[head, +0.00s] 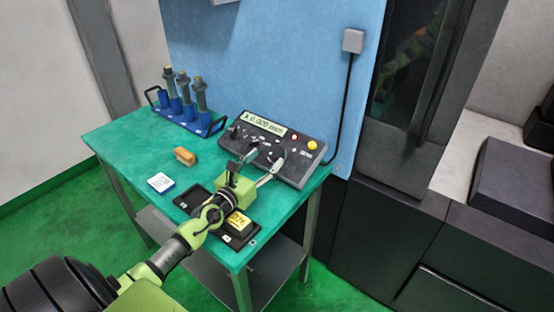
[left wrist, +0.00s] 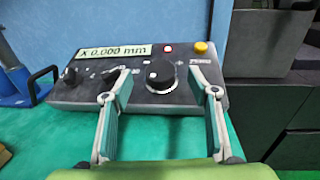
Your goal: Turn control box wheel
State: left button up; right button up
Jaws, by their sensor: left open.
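The control box (head: 300,165) is a dark sloped panel at the back right of the green table. It also shows in the left wrist view (left wrist: 143,101). Its display (left wrist: 115,52) reads "X 0.000 mm". The large black wheel (left wrist: 160,77) sits on the panel's right half, with a pale dot on its face. My left gripper (head: 255,167) is open in front of the box. In the left wrist view its fingers (left wrist: 163,90) appear on either side of the wheel, with nothing between them but the view of the wheel; contact is not visible. My right gripper is not in view.
A red button (left wrist: 168,48) and a yellow button (left wrist: 201,47) are on the panel. A blue rack (head: 185,110) with several tool holders stands at the back left. A brown block (head: 185,156), a white-blue box (head: 161,183) and a black tray (head: 236,238) lie on the table (head: 135,150).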

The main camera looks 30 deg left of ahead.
aim_at(276, 152)
pick_arm(q)
notch_tip(276, 152, down, 2)
jog(key=shift+w+f+b, duration=0.1)
jog(key=shift+w+b, duration=0.05)
jog(key=shift+b, duration=0.15)
jog(key=w, duration=0.1)
jog(key=w+r, duration=0.1)
jog(key=w, duration=0.1)
jog(key=shift+a, duration=0.15)
jog(key=w, duration=0.3)
jog(key=shift+w+f, duration=0.1)
jog(key=shift+w, duration=0.4)
jog(key=c, duration=1.1)
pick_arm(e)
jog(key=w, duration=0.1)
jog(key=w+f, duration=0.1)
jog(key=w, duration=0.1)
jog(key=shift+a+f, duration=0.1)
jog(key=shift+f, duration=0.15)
